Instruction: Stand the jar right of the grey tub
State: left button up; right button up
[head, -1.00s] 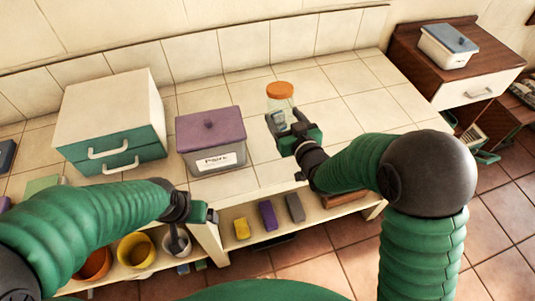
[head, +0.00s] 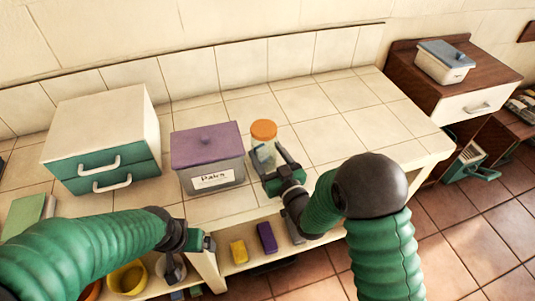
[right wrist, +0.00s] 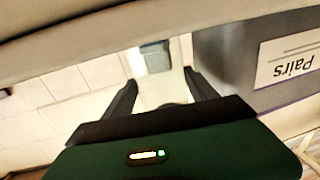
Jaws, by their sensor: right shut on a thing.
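The jar (head: 263,153) is clear with an orange lid and something bluish inside. It is upright, just right of the grey tub (head: 228,176), which has a purple lid and a "Pairs" label. My right gripper (head: 271,170) is shut on the jar from the near side. Whether the jar's base touches the counter is hidden by the gripper. In the right wrist view, the two fingers (right wrist: 160,92) reach forward, and the tub's labelled grey wall (right wrist: 232,60) is close on the right. My left gripper (head: 206,243) hangs by the counter's front edge, away from both; its jaws are unclear.
A white-and-green drawer box (head: 104,135) stands left of the tub. The tiled counter (head: 345,125) is clear to the right. A brown cabinet (head: 410,80) with a white tub (head: 445,66) stands beyond. Below is a shelf with yellow and purple blocks (head: 266,238).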

jog(key=o, duration=1.8)
jog(key=shift+f, duration=0.1)
jog(key=shift+c, duration=0.2)
jog(key=shift+r, duration=0.25)
jog(key=v, duration=0.8)
jog(key=shift+f+b, duration=0.2)
jog(key=shift+b, duration=0.1)
jog(key=s+p, duration=0.1)
jog(key=s+d+p, duration=0.1)
jog(key=shift+s+d+r+p, duration=0.2)
jog(key=shift+s+r+p, duration=0.15)
jog(key=shift+r+p, duration=0.05)
jog(key=shift+s+d+f+p, duration=0.25)
jog(key=shift+s+p, duration=0.05)
jog(key=shift+s, duration=0.15)
